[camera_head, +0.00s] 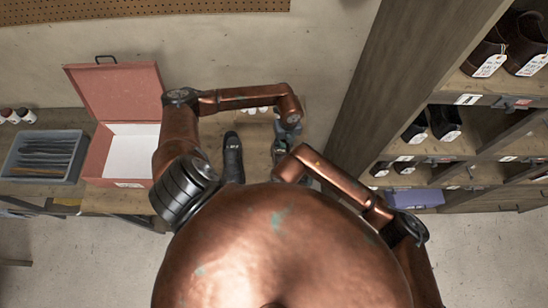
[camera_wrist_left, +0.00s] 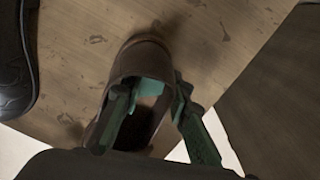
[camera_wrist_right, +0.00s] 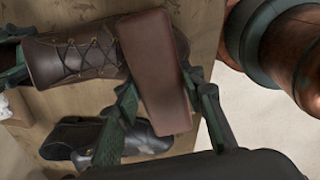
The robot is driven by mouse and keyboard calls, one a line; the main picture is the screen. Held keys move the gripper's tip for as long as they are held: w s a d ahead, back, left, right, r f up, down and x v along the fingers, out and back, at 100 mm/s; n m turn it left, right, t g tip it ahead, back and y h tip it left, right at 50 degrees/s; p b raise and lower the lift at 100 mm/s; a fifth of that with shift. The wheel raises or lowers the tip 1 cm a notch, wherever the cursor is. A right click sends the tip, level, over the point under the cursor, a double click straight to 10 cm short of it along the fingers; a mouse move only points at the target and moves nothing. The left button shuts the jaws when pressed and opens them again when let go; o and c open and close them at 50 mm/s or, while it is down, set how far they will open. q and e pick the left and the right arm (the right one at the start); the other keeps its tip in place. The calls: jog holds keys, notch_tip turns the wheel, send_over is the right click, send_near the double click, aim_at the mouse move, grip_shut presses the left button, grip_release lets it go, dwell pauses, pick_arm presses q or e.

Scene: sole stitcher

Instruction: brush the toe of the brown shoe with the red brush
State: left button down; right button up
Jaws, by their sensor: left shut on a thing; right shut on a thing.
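The brown lace-up shoe (camera_wrist_right: 75,55) lies across the right wrist view, with its laces facing that camera. Its collar (camera_wrist_left: 148,57) is between the green fingers of my left gripper (camera_wrist_left: 160,115), which is shut on it. The left gripper also shows in the head view (camera_head: 288,122). My right gripper (camera_wrist_right: 165,98) is shut on the red brush (camera_wrist_right: 155,70), a reddish-brown block. In the right wrist view the brush overlaps the toe end of the shoe and hides part of it. Whether its bristles touch the toe cannot be seen. My right gripper is hard to make out in the head view.
A black shoe (camera_head: 233,158) stands on the bench left of the grippers; it also shows in the left wrist view (camera_wrist_left: 15,60). An open red box (camera_head: 103,150) and a grey bin (camera_head: 45,156) are further left. A wooden shelf with shoes (camera_head: 455,95) stands at right.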

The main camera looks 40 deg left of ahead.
jog(key=shift+w+d+f, duration=0.15)
jog(key=shift+w+d, duration=1.15)
jog(key=shift+d, duration=0.05)
jog(key=shift+s+a+r, duration=0.2)
jog(key=shift+s+a, duration=1.95)
jog(key=shift+a, duration=0.1)
jog(key=shift+w+d, duration=1.1)
jog(key=shift+s+d+r, duration=0.1)
jog(key=shift+d+r, duration=0.1)
jog(key=shift+r, duration=1.3)
jog(key=shift+s+d+r, duration=0.1)
jog(key=shift+d+r, duration=0.1)
jog(key=shift+r, duration=1.3)
pick_arm(q)
jog(key=c, duration=1.6)
grip_release()
